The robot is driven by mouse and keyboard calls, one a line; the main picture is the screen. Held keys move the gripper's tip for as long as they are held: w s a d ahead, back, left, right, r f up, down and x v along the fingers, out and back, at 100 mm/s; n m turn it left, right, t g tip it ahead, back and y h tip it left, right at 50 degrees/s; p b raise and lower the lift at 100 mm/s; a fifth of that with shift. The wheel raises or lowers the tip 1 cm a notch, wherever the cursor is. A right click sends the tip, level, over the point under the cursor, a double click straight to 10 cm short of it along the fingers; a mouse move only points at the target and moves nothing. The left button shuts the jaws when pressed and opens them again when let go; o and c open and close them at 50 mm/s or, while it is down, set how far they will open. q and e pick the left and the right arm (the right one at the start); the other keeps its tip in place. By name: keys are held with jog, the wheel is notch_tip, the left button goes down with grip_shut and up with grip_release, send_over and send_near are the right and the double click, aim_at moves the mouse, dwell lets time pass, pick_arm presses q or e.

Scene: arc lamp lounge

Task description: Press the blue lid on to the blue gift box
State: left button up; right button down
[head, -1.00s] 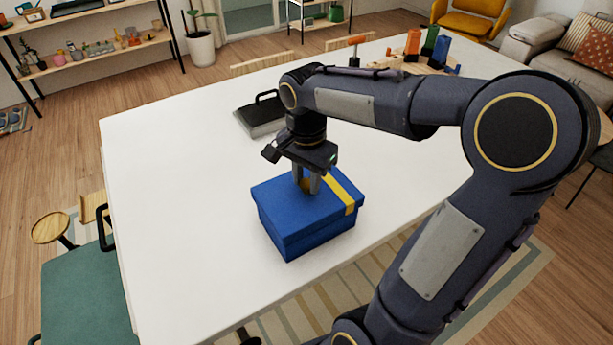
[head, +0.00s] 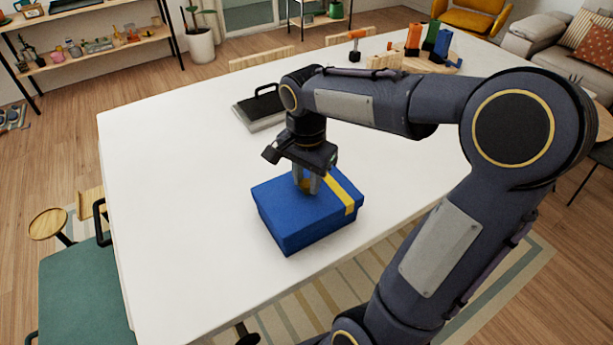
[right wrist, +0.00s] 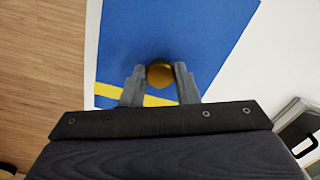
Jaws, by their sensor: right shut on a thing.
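The blue gift box (head: 318,236) sits on the white table with the blue lid (head: 283,192) on top of it. A yellow stripe crosses the lid and runs down its side. The lid looks level, and I cannot make out a clear gap between lid and box. My right gripper (head: 306,190) points down over the lid, its fingers shut on the lid's round gold knob. The right wrist view shows the knob (right wrist: 160,73) between the two fingertips, with the blue lid (right wrist: 180,35) beneath. My left gripper is not in view.
A grey tray-like thing with a black handle (head: 262,108) lies behind the box. Orange, green and blue pieces on a wooden board (head: 440,65) stand at the far right. The white table (head: 170,200) is clear to the left. A green chair (head: 80,290) stands at the left.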

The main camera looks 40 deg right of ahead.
aim_at(306, 183)
jog(key=shift+f+b, duration=0.55)
jog(key=shift+f, duration=0.25)
jog(key=c, duration=1)
grip_release()
jog(key=shift+c, duration=0.2)
notch_tip(306, 183, up, 8)
jog(key=shift+f, duration=0.1)
jog(key=s+a+f+n+t+y, duration=0.3)
jog(key=s+a+f+n+t, duration=0.2)
jog(key=s+a+n, duration=0.5)
jog(key=s+f+n, duration=0.2)
jog(key=s, duration=0.1)
jog(key=shift+n+t+y, duration=0.3)
jog(key=shift+n+y, duration=0.1)
